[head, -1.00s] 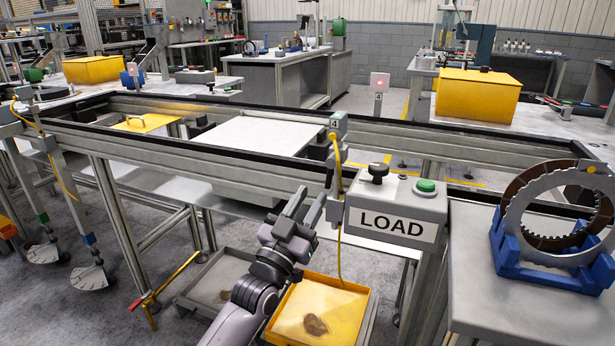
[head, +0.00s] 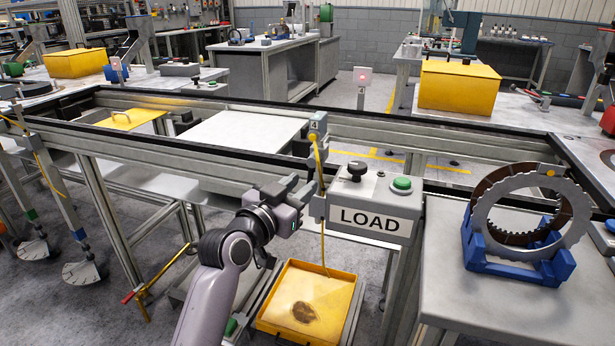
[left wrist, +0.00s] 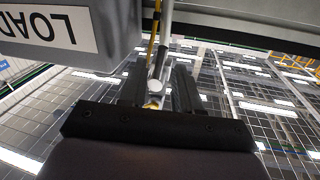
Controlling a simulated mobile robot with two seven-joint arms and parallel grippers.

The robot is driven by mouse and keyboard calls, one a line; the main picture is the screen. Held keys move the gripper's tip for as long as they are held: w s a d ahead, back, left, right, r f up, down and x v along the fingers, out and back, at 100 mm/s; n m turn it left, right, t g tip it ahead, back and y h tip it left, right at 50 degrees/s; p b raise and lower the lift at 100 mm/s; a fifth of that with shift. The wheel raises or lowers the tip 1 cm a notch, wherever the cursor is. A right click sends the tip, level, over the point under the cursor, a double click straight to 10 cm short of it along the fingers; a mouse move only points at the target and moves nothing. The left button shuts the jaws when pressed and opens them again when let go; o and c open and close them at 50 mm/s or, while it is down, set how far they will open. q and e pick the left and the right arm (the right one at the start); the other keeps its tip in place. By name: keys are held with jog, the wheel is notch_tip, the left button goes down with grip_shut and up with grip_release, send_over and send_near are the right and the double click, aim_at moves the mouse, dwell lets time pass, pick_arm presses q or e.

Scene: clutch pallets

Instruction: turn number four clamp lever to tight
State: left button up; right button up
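A grey box marked 4 (head: 317,123) sits on the front rail, with a yellow cable running down from it past a grey block (head: 318,207). My left gripper (head: 302,190) is beside that block, left of the LOAD box (head: 372,218). In the left wrist view, my left gripper (left wrist: 158,90) has its two dark fingers apart. A silver rod with a pale round end (left wrist: 155,86) appears between or just beyond them; contact cannot be told. I cannot make out a clamp lever in the head view around the fingers. My right gripper is not in view.
The LOAD box carries a black knob (head: 356,170) and a green button (head: 401,184). A yellow tray (head: 310,300) lies below. A toothed ring (head: 530,220) stands in a blue holder on the right table. A red-handled yellow rod (head: 150,285) stands lower left.

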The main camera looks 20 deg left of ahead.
aim_at(309, 179)
pick_arm(q)
jog(key=shift+x, duration=2.3)
grip_shut()
